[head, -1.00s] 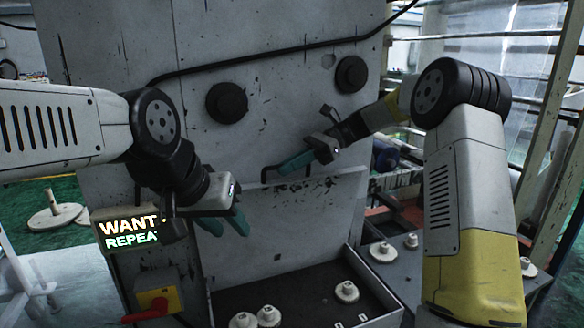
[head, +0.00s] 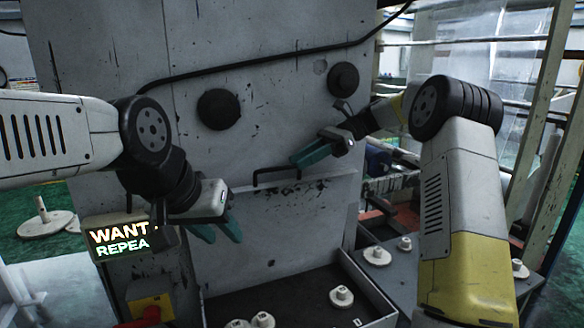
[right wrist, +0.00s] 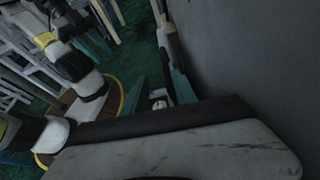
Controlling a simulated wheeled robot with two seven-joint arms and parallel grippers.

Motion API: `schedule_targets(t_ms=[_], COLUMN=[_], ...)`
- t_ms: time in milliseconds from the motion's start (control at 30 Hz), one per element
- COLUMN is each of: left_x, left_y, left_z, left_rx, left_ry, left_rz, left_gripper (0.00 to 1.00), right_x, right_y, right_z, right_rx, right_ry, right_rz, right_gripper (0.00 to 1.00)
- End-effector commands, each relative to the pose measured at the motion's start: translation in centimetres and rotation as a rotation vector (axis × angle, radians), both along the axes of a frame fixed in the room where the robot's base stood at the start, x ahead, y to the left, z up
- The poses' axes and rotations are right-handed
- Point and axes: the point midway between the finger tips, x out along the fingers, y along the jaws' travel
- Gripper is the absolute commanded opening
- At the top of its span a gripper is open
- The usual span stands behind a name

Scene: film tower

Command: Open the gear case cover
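The gear case cover (head: 285,232) is a worn grey panel low on the machine front. Its black handle (head: 277,171) is near its top edge.
Two black round knobs (head: 218,109) are on the machine wall above. A lit sign (head: 120,240) and a red switch (head: 150,311) are at left. A dark tray (head: 372,290) with several white spools lies below the cover. More spools stand at right.

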Motion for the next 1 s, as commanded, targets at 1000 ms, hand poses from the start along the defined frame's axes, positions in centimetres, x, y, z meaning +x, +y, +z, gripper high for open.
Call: schedule_targets(t_ms=[1000], left_x=[0.0], left_y=[0.0], left_z=[0.0], left_rx=[0.0], left_ry=[0.0], left_rz=[0.0], left_gripper=[0.36], right_x=[2.5], right_y=[-3.7], right_z=[1.7], right_rx=[0.0], right_ry=[-0.001], right_rz=[-0.001], right_gripper=[0.33])
